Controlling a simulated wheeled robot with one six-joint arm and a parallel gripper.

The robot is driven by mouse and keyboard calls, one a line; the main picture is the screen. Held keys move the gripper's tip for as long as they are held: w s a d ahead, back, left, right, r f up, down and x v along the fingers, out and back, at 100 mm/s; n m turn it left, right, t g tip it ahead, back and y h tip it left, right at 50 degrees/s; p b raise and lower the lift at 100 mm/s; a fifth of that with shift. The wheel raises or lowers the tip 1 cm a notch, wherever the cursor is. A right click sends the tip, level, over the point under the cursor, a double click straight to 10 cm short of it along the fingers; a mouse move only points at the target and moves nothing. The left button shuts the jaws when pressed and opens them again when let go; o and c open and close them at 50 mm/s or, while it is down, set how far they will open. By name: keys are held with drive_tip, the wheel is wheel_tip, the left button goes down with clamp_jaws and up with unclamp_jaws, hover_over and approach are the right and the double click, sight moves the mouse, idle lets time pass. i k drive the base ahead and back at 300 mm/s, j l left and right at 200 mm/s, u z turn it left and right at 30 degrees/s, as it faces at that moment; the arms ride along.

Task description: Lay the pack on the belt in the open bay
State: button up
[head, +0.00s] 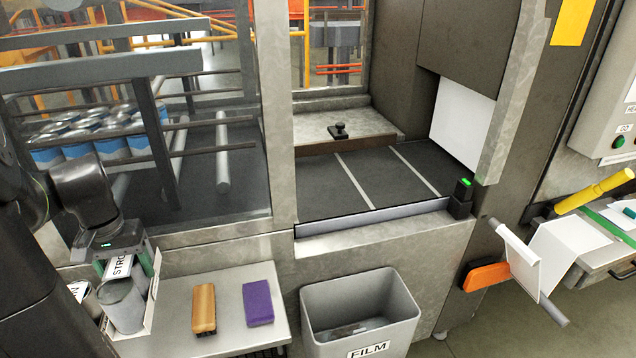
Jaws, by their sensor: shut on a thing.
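My gripper (115,252) is at the lower left, over the steel side table. Its jaws are shut on a pack (122,304) with a grey, can-like round part, a white card side and dark lettering starting "STRO". The arm and gripper cover part of the pack, and I cannot tell whether it touches the table. The open bay is right of centre, with a dark belt (372,187) crossed by pale lines. No pack shows on that belt. A light metal lip (375,216) runs along the bay's front edge.
A brown block (203,308) and a purple block (258,302) lie on the side table (232,285). A grey bin (362,325) marked FILM stands below the bay. A post (295,110) and glazed guard separate bay and left section. A green-lit sensor (463,190) stands at the bay's right.

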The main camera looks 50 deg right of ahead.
sight(366, 180)
drive_tip(key=k+l, duration=0.3)
drive_tip(key=l, duration=0.15)
drive_tip(key=k+l, duration=0.3)
drive_tip(key=l, duration=0.15)
drive_tip(key=k+l, duration=0.1)
drive_tip(key=l, duration=0.25)
drive_tip(key=k+l, duration=0.15)
drive_tip(key=l, duration=0.15)
drive_tip(key=k+l, duration=0.1)
drive_tip(key=l, duration=0.25)
drive_tip(key=k+l, duration=0.15)
drive_tip(key=l, duration=0.2)
drive_tip(key=i+l, duration=0.1)
drive_tip(key=l, duration=0.25)
drive_tip(key=i+l, duration=0.1)
drive_tip(key=l, duration=0.25)
drive_tip(key=i+l, duration=0.1)
drive_tip(key=l, duration=0.3)
drive_tip(key=i+l, duration=0.15)
drive_tip(key=l, duration=0.2)
